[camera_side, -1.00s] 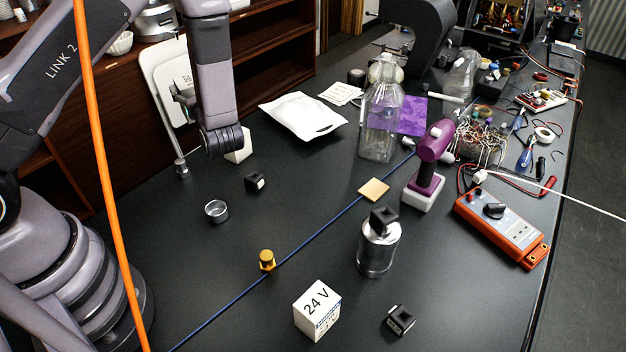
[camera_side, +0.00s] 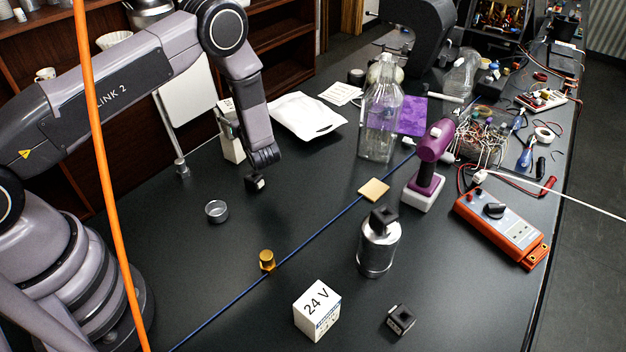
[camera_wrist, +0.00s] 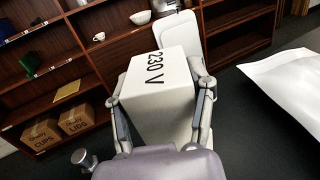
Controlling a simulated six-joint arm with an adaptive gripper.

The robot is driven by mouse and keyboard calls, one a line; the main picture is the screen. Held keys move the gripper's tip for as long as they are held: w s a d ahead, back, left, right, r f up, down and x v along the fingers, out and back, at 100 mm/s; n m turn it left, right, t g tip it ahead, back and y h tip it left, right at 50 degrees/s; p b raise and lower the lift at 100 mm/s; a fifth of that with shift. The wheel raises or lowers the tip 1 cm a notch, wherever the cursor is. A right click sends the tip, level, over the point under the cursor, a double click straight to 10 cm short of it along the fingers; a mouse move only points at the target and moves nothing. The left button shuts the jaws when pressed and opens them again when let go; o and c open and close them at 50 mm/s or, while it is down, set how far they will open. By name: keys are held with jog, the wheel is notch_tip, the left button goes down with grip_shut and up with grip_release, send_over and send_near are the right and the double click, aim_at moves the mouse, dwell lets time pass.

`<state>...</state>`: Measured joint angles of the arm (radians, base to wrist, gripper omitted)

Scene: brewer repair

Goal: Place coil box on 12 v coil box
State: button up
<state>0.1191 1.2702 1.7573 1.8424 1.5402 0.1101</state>
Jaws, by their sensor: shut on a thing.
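My gripper (camera_wrist: 162,95) is shut on a white coil box (camera_wrist: 158,75) marked "230 V", with a finger on each side of it. In the side view my gripper (camera_side: 232,122) is at the back left of the table, partly behind my wrist. The held box (camera_side: 227,105) shows there only as a pale strip. A second white box (camera_side: 233,150), its marking not visible, stands on the table directly below it in the picture. I cannot tell whether the two touch. Another white box (camera_side: 316,309) marked "24 V" stands at the front.
A small black block (camera_side: 255,182) lies just below my wrist, near a metal dish (camera_side: 216,211). A white pouch (camera_side: 305,115) lies to the right. A glass bottle (camera_side: 380,125), a metal cylinder (camera_side: 378,250) and a purple tool (camera_side: 430,160) stand farther right.

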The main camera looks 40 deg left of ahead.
jog(key=o, duration=1.2)
jog(key=shift+f, duration=0.1)
jog(key=shift+o, duration=0.2)
